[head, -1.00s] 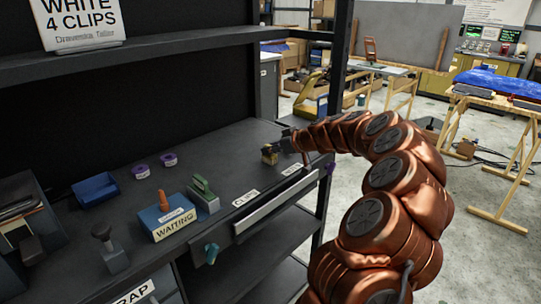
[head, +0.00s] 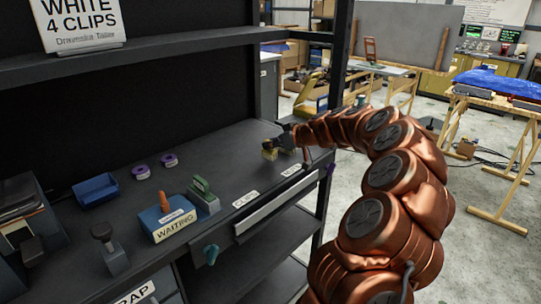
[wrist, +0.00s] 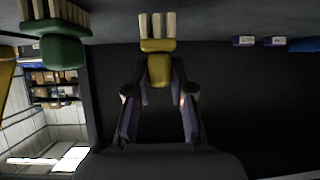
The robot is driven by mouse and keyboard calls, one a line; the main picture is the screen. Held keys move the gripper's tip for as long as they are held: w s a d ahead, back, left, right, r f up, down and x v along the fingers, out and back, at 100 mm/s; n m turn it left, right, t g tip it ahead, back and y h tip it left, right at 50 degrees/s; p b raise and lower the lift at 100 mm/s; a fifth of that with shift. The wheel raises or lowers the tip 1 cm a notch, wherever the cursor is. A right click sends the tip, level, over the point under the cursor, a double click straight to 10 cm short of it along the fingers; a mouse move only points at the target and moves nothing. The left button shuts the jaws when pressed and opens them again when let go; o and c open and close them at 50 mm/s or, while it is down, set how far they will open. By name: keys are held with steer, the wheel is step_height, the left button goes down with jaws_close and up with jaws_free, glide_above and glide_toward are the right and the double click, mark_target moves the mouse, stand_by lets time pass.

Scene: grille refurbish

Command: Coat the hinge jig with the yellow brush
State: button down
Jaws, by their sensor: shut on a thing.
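My gripper (head: 284,139) is over the far right part of the dark bench. In the wrist view, my gripper (wrist: 160,80) is shut on the yellow brush (wrist: 158,68). The brush's pale bristles point away from the fingers, toward the bench surface at the top of that picture. In the head view the yellow brush (head: 269,154) shows small beside the fingers; I cannot tell whether its bristles touch the bench. A grey block with a green part on top (head: 203,195) stands left of my gripper. I cannot tell which object is the hinge jig.
A green brush (wrist: 52,48) is close beside my gripper in the wrist view. A shelf upright (head: 333,100) rises behind my arm. The mid-bench is clear.

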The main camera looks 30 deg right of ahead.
steer(key=shift+r+p, duration=0.35)
steer(key=shift+r, duration=1.65)
